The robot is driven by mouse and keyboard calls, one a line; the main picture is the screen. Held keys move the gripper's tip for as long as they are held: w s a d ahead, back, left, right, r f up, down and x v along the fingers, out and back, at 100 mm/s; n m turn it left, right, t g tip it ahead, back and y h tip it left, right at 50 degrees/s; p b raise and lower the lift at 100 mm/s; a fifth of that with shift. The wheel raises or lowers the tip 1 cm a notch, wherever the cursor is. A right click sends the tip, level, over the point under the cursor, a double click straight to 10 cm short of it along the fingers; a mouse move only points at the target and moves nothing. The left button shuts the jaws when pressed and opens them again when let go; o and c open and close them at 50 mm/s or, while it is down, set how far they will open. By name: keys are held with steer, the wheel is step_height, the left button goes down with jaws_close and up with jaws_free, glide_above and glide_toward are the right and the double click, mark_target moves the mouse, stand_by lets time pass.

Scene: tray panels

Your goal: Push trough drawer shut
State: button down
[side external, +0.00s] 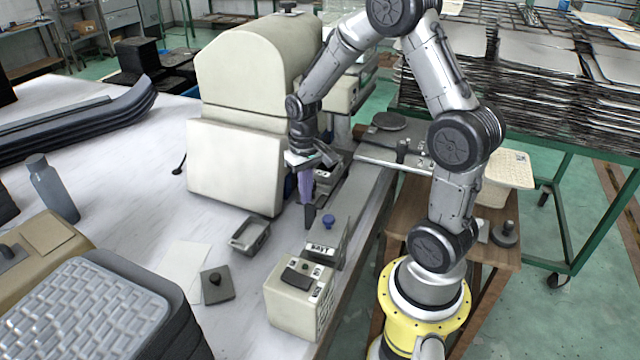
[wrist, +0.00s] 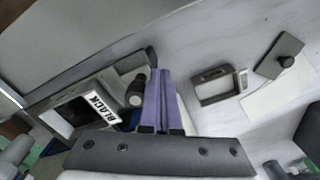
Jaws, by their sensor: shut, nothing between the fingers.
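My gripper (side external: 306,200) points down beside the large cream machine, its purple fingers closed together. In the wrist view the shut fingers (wrist: 160,75) show nothing between them. A dark open box with a white "BLACK" label (wrist: 97,108) lies left of the fingers in the wrist view; it looks like the trough drawer, but I cannot be sure. A dark round knob (wrist: 135,93) is just left of the fingers. Contact between fingers and drawer cannot be told.
A small grey open tray (side external: 250,236) and a dark plate with a knob (side external: 217,285) lie on the pale table. A blue knob (side external: 328,221) stands behind the cream block (side external: 296,306). The large cream machine (side external: 236,166) borders my gripper on the left. Table between tray and bottle (side external: 50,185) is clear.

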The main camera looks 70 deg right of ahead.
mark_target(319, 174)
steer(key=shift+d, duration=3.8)
steer(key=shift+a, duration=0.6)
step_height(319, 174, up, 7)
